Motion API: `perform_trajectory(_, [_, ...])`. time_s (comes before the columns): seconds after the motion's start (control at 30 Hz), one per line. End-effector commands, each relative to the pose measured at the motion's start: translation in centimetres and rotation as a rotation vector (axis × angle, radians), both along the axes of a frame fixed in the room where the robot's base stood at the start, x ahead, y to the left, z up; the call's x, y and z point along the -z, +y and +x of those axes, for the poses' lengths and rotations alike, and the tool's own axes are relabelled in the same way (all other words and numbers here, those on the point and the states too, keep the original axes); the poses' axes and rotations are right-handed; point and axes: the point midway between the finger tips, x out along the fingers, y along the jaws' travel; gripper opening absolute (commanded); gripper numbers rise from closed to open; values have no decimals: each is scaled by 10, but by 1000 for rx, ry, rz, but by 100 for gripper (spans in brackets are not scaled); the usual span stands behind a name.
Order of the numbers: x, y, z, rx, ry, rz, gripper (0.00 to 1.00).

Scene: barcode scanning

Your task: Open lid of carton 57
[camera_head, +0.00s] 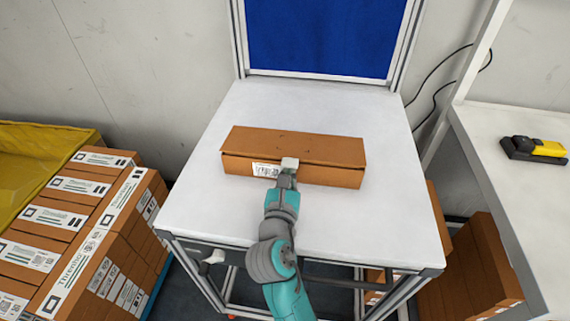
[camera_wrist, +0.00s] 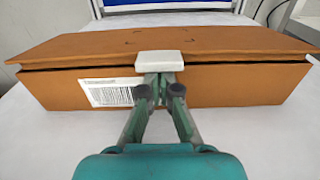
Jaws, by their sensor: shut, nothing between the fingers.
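The carton (camera_head: 325,174) is a long brown box lying on the white table, with a barcode label on its front face. It also shows in the wrist view (camera_wrist: 230,86). Its lid (camera_wrist: 235,42) lies over the top, with a thin dark gap under its front edge. My gripper (camera_head: 288,172) is at the middle of the carton's front face, right of the label. In the wrist view my gripper (camera_wrist: 160,82) has its fingers together under a small white block (camera_wrist: 166,61) at the lid's front edge. Whether the fingertips touch the lid is hidden.
The white table (camera_head: 200,205) is clear around the carton. A blue panel (camera_head: 320,35) stands behind it. Stacked cartons (camera_head: 75,235) are at the left, and more brown boxes (camera_head: 480,265) at the lower right. A yellow and black scanner (camera_head: 535,149) lies on the right-hand table.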

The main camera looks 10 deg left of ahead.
Motion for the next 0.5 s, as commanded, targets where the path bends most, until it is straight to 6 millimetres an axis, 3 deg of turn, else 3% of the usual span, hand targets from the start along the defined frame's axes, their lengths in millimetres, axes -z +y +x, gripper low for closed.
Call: perform_trajectory(0.5, [-26, 0, 5, 1, -2, 1, 0])
